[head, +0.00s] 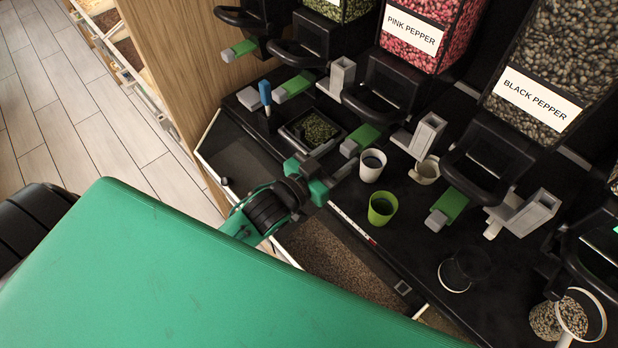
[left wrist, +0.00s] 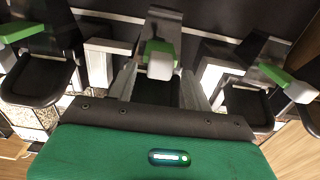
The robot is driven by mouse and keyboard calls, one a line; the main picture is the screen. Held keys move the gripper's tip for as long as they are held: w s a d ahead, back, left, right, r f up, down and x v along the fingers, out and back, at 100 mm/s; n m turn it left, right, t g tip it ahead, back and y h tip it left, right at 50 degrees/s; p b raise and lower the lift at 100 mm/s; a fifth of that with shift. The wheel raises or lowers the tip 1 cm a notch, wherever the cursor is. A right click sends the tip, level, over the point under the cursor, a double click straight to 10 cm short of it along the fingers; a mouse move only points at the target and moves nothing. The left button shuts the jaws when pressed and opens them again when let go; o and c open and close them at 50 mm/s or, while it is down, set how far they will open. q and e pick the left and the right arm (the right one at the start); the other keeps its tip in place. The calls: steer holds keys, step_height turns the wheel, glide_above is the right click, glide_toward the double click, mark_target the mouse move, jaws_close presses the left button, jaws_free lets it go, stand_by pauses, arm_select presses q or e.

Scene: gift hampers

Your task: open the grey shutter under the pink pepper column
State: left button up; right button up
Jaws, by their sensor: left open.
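The pink pepper column (head: 420,35) stands at the top of the head view, with a black spout (head: 385,88) under it. Below the spout, a green slide (head: 366,135) with a grey end (head: 349,148) sticks out towards me. I take this to be the shutter. My left gripper (head: 342,168) is just in front of the grey end. In the left wrist view, a grey end (left wrist: 160,66) with its green slide (left wrist: 160,47) lies between the two open fingers (left wrist: 160,88). I cannot tell whether they touch it. My right gripper is not in view.
The black pepper column (head: 535,95) stands to the right with its own green slide (head: 452,206). A white cup (head: 372,166), a green cup (head: 382,208) and a beige cup (head: 425,171) stand close by the gripper. A black tray of green grains (head: 310,130) lies behind it.

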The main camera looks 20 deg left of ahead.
arm_select(q)
steer(key=b+v, duration=0.3)
steer(key=v, duration=0.7)
steer(key=shift+f, duration=0.15)
